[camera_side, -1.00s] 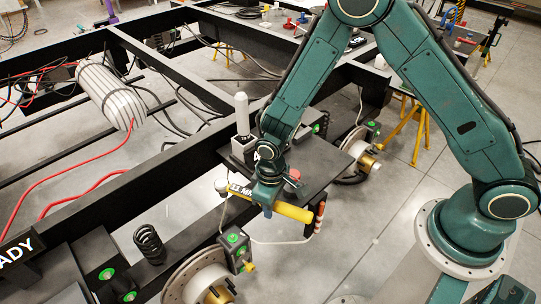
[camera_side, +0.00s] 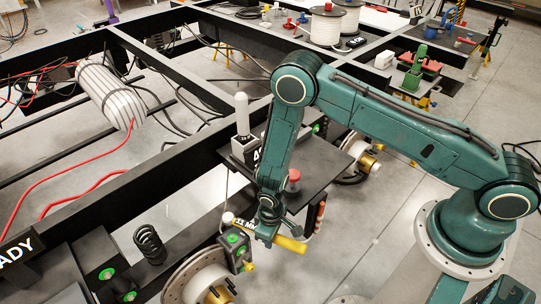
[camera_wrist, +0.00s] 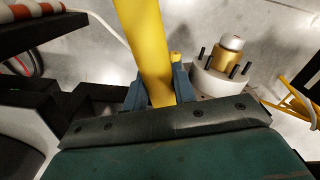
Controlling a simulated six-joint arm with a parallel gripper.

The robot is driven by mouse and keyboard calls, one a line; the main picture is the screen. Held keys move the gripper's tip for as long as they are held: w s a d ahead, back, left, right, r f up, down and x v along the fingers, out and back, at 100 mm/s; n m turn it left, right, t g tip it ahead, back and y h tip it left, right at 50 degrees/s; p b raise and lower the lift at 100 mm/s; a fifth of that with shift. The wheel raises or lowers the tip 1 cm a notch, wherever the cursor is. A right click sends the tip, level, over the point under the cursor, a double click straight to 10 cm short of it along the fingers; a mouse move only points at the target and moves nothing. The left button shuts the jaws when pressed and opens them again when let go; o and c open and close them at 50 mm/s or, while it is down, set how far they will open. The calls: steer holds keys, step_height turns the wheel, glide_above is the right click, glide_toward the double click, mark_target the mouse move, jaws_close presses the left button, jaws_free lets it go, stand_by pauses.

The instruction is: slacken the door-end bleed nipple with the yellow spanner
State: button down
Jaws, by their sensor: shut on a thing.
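My gripper (camera_side: 266,232) is shut on the yellow spanner (camera_side: 290,244), marked 11 MM, and holds it in the air. In the wrist view the spanner (camera_wrist: 148,45) runs up between the blue jaws (camera_wrist: 158,92) and out of the top. The spanner's marked end is close to the near brake caliper (camera_side: 235,250), which has green-ringed ports and a yellow-capped fitting (camera_side: 249,267) low on its side. I cannot tell whether they touch. A small yellow cap (camera_wrist: 176,57) shows beside the spanner in the wrist view. A far caliper (camera_side: 372,132) sits along the chassis.
A brake disc (camera_side: 190,280) is beside the near caliper. A dark shelf (camera_side: 325,165) with a red-capped pot (camera_side: 293,181) stands close behind my gripper. A black spring (camera_side: 149,242) is on the left. The black chassis rail (camera_side: 150,205) runs behind. Open floor lies right.

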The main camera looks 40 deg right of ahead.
steer(key=shift+f, duration=0.4)
stand_by(0.3)
steer(key=a+f+m, duration=0.4)
steer(key=a+m, duration=0.4)
steer(key=a, duration=0.2)
steer(key=shift+a+f+m, duration=0.3)
steer(key=shift+f+m, duration=0.05)
steer(key=shift+m, duration=0.05)
stand_by(1.1)
steer(key=shift+w+f, duration=0.1)
steer(key=shift+f, duration=0.8)
stand_by(0.7)
steer(key=shift+d, duration=0.1)
